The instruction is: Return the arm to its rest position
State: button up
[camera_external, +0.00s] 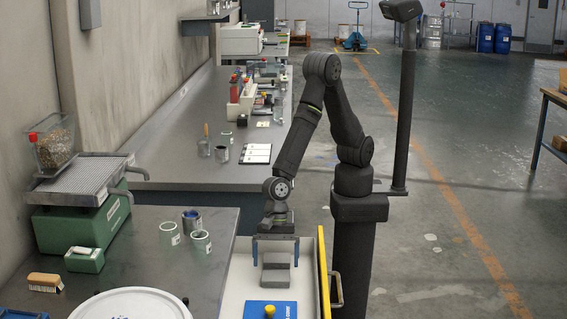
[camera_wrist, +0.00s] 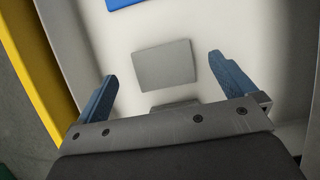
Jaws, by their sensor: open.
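My arm reaches down from its column, and my gripper (camera_external: 275,260) points down over a white tray (camera_external: 235,283) at the front of the bench. Its two blue fingers stand apart, and they also show in the wrist view (camera_wrist: 162,68). A grey block (camera_external: 276,277) sits in the tray below my gripper. In the wrist view the block's flat grey face (camera_wrist: 165,63) lies between and beyond the fingertips, with a visible gap on both sides. A second grey edge near the palm is partly hidden by my gripper.
A yellow wall (camera_external: 323,275) with a handle bounds the tray's right side. A blue plate with a yellow knob (camera_external: 270,310) lies in the tray's front. Several cans (camera_external: 192,220) and a green machine (camera_external: 82,225) stand at left. Open floor lies to the right.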

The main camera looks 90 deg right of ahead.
notch_tip(320, 180, up, 12)
jog(key=w+d+n+g+h, duration=0.1)
jog(key=w+d+n, duration=0.4)
jog(key=w+d, duration=0.5)
jog(key=w+d+n+g+h, duration=0.1)
jog(key=w+d+n+g, duration=0.2)
jog(key=w+d+n, duration=0.3)
jog(key=shift+w+d+f+n, duration=0.4)
jog(key=shift+w+d, duration=1.55)
jog(key=shift+d, duration=2.9)
